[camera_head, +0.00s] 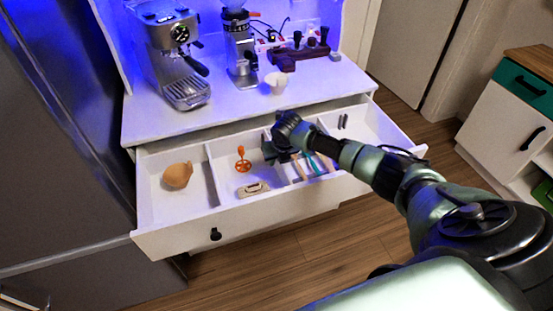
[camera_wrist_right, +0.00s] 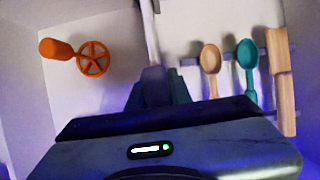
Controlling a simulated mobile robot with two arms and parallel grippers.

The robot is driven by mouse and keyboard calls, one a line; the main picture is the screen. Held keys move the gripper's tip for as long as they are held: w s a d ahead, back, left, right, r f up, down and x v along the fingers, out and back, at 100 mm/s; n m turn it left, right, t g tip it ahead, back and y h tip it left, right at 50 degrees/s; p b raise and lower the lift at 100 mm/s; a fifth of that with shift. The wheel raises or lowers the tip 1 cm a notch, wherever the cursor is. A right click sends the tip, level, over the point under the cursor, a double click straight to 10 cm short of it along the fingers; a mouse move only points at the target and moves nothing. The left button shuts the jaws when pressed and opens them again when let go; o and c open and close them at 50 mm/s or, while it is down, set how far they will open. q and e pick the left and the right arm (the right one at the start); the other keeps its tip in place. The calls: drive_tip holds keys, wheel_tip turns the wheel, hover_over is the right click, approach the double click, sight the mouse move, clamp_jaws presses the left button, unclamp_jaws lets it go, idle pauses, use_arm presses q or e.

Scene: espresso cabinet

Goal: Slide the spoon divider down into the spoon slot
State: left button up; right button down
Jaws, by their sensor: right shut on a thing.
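The open drawer (camera_head: 160,238) holds white compartment walls. My right gripper (camera_head: 270,150) is over its middle, between the compartment with the orange tool and the one with the spoons. In the right wrist view, my right gripper (camera_wrist_right: 157,92) is shut on the top edge of a thin pale upright panel, seemingly the spoon divider (camera_wrist_right: 151,35). Its lower edge is hidden, so I cannot tell how deep it sits. A wooden spoon (camera_wrist_right: 210,60) and a teal spoon (camera_wrist_right: 246,55) lie to its right. My left gripper is not in view.
An orange wheeled tool (camera_wrist_right: 92,58) lies left of the panel. A brown rounded object (camera_head: 177,175) is in the left compartment. A wooden-handled item (camera_wrist_right: 280,80) lies beyond the spoons. The espresso machine (camera_head: 172,50), grinder (camera_head: 240,48) and white cup (camera_head: 276,82) stand on the counter.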

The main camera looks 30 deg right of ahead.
drive_tip(key=shift+f+b, duration=0.45)
drive_tip(key=shift+f, duration=0.25)
drive_tip(key=c, duration=1.2)
unclamp_jaws()
drive_tip(key=v, duration=0.8)
